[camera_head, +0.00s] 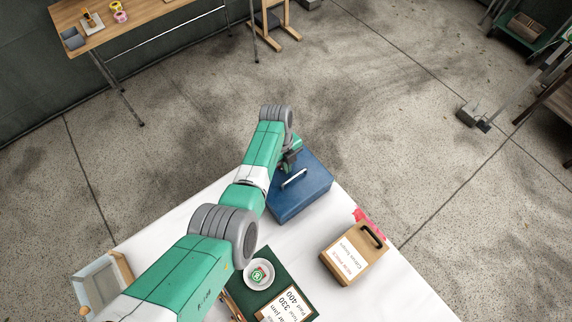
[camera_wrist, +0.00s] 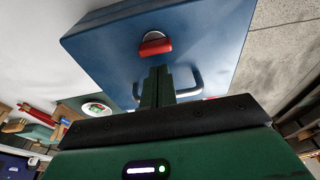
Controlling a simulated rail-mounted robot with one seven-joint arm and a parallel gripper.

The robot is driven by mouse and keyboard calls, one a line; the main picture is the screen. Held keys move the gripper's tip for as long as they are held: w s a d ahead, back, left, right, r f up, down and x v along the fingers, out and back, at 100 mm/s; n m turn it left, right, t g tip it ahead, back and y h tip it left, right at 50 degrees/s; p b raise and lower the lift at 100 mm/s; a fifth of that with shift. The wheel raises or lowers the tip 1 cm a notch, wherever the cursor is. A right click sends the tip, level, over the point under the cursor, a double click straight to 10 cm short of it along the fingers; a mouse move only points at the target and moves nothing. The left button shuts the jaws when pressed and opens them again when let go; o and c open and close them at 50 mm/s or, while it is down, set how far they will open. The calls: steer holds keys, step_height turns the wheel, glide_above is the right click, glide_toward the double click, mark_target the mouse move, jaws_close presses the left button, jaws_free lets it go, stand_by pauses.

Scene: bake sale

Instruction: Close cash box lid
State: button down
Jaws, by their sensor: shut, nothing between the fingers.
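The blue cash box (camera_head: 303,195) stands at the far corner of the white-covered table. Its lid looks down over the box in the head view; I cannot tell whether a small gap is left. A metal handle (camera_head: 294,179) lies on its top. In the wrist view the blue lid (camera_wrist: 205,45) fills the upper middle, with a red latch-like piece (camera_wrist: 157,47) and the handle (camera_wrist: 196,82). My gripper (camera_wrist: 157,72) is shut and empty, its fingertips close to the red piece; contact is unclear. In the head view my gripper (camera_head: 289,160) is at the box's far left edge, partly hidden.
A brown labelled bag (camera_head: 353,255) stands to the right of the box on the white tabletop (camera_head: 318,232). A dark green board (camera_head: 284,264) with a white bowl (camera_head: 258,274) and a written card (camera_head: 287,304) lies in front. A wooden-edged tray (camera_head: 121,266) is at left.

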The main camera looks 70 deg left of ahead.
steer(key=p+v, duration=0.2)
steer(key=v, duration=1)
steer(key=shift+a+r, duration=0.25)
steer(key=shift+a, duration=0.1)
steer(key=shift+s, duration=0.1)
